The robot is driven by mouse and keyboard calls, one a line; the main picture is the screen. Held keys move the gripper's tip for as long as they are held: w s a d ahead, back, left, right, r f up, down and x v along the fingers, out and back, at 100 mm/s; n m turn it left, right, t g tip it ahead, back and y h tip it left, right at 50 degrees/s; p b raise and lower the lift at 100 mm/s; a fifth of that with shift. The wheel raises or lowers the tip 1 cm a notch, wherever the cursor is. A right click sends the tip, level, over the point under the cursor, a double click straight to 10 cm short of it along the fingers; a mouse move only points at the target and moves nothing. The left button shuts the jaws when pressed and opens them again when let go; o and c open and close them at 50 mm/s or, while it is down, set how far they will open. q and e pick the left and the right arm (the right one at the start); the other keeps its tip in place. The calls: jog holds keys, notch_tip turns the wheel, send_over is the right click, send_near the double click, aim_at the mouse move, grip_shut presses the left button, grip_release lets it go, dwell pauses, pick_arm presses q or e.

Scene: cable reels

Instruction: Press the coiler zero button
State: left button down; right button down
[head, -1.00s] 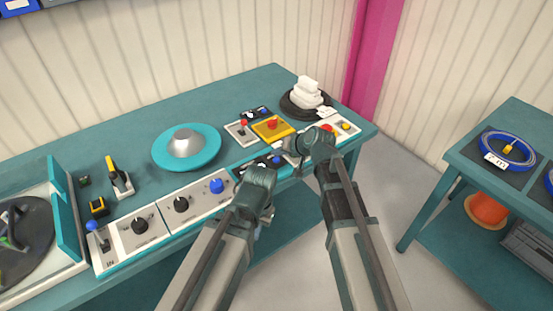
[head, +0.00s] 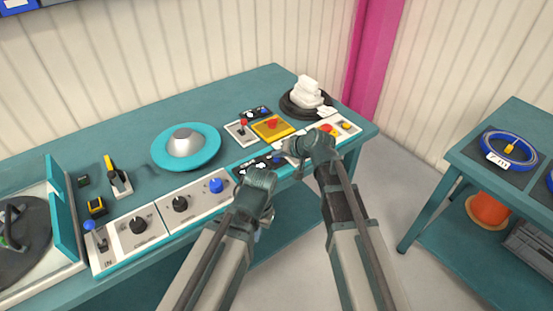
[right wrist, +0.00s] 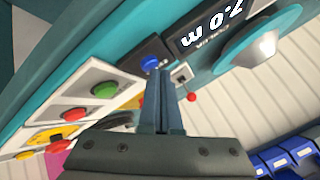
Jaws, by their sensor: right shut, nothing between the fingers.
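The blue coiler button (right wrist: 150,62) sits beside a dark display (right wrist: 190,45) that reads about 7.0 m, upside down in the right wrist view. In the head view the dark panel (head: 246,168) lies at the front edge of the bench, partly behind my arms. My right gripper (right wrist: 161,74) is shut and empty. Its fingertips appear right by the blue button; I cannot tell whether they touch it. In the head view my right gripper (head: 283,149) is over the bench's front edge. My left gripper (head: 266,216) hangs in front of the bench, its fingers mostly hidden.
A panel with green, red and yellow buttons (right wrist: 90,95) is beside my right gripper. A red-knobbed lever (right wrist: 190,95) and a teal disc with a silver hub (head: 187,147) are near. A yellow box with a red button (head: 272,127) stands behind. A second table (head: 480,155) is right.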

jog(key=shift+f, duration=0.3)
jog(key=shift+r, duration=0.1)
dwell(0.3)
jog(key=shift+r+p, duration=0.6)
jog(key=shift+r, duration=0.2)
jog(key=shift+r, duration=0.1)
notch_tip(320, 180, up, 5)
jog(key=p, duration=0.5)
dwell(0.5)
